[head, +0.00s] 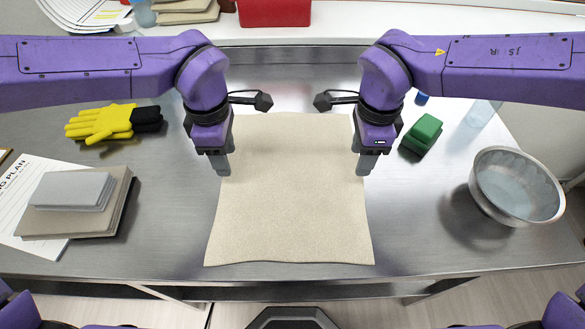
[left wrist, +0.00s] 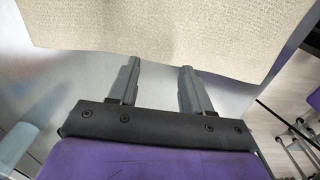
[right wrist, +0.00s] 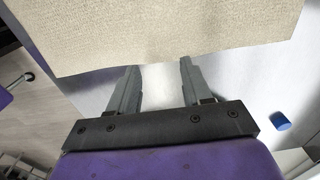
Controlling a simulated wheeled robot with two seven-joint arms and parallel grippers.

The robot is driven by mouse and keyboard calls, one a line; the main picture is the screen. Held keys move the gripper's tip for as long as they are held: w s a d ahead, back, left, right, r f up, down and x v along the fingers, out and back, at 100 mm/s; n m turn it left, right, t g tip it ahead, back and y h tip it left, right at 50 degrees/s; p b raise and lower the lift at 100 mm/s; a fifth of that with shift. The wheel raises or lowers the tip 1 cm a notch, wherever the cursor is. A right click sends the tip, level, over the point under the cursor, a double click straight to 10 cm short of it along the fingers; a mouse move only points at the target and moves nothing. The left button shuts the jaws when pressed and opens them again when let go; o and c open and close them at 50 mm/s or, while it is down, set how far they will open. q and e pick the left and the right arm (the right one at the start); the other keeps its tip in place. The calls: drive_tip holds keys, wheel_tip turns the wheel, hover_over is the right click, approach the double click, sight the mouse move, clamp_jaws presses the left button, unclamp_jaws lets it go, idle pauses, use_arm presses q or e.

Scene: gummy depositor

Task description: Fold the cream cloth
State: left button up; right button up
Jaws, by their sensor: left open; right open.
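The cream cloth (head: 290,195) lies flat and spread out in the middle of the metal table. Its near edge is slightly wavy. My left gripper (head: 223,165) is at the cloth's left edge, toward the far half, and my right gripper (head: 366,165) is at its right edge. In the left wrist view my left gripper (left wrist: 160,72) is open, its fingertips near the edge of the cloth (left wrist: 150,30). In the right wrist view my right gripper (right wrist: 158,68) is open, its tips near the cloth's edge (right wrist: 160,30). Neither holds anything.
Yellow gloves (head: 105,123) and a stack of grey and tan cloths (head: 75,203) on a paper (head: 25,185) lie left. A green block (head: 422,133), a clear cup (head: 480,113) and a metal bowl (head: 516,187) stand right. A red box (head: 274,12) sits on the back shelf.

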sight(233, 175)
use_arm(q)
drive_tip(key=f, duration=0.4)
drive_tip(key=shift+w+f, duration=0.3)
drive_tip(key=shift+f, duration=0.1)
use_arm(e)
drive_tip(key=f, duration=0.4)
drive_tip(key=shift+w+f, duration=0.35)
drive_tip(key=shift+f, duration=0.05)
use_arm(q)
drive_tip(key=shift+s, duration=0.2)
use_arm(e)
drive_tip(key=shift+s, duration=0.2)
drive_tip(key=shift+r, duration=0.1)
use_arm(q)
drive_tip(key=shift+f, duration=0.2)
use_arm(e)
drive_tip(key=shift+f, duration=0.25)
use_arm(q)
drive_tip(key=shift+r, duration=0.1)
clamp_jaws()
use_arm(e)
clamp_jaws()
